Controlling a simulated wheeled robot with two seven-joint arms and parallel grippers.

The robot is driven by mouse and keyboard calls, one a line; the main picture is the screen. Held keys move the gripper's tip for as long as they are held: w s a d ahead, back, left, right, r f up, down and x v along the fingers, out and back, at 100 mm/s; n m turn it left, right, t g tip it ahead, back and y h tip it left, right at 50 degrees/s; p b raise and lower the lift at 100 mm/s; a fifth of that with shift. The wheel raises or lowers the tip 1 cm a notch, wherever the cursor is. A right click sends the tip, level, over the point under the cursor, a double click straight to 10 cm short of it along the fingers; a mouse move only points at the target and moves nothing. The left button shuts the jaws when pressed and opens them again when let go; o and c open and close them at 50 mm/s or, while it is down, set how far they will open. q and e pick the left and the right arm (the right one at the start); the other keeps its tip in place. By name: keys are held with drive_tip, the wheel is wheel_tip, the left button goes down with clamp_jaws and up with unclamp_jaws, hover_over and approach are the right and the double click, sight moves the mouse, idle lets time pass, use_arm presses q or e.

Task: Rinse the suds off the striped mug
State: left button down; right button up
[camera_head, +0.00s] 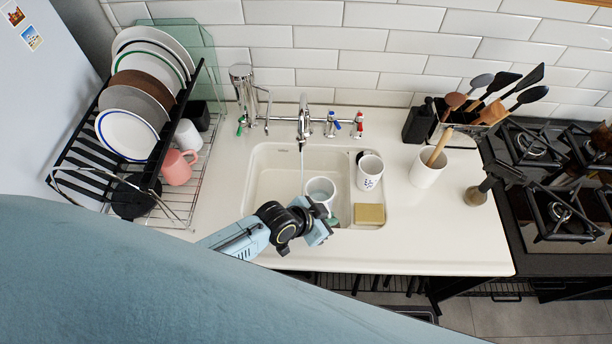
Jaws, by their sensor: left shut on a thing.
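A white mug (320,188) stands upright over the sink basin (268,182), below the tap (303,120). My right gripper is not in view.
Right of the basin are a white printed mug (370,170) and a tan sponge (369,214). A dish rack (75,155) with plates, a pink mug (178,168) and a white cup stands left. A utensil pot (427,170) and hob (560,215) are right.

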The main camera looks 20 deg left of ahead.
use_arm(q)
drive_tip(key=shift+r, duration=0.1)
drive_tip(key=s+d+r+p, duration=0.1)
drive_tip(key=p, duration=0.1)
drive_tip(key=s+d+r+p, duration=0.1)
drive_tip(key=r+p, duration=0.1)
drive_tip(key=shift+s+d+r+p, duration=0.1)
drive_tip(key=shift+s+d+p, duration=0.1)
drive_tip(key=shift+d+p, duration=0.2)
drive_tip(key=shift+s+d+r+p, duration=0.35)
drive_tip(key=shift+s+d+p, duration=0.1)
drive_tip(key=shift+s+p, duration=0.1)
drive_tip(key=shift+w, duration=0.1)
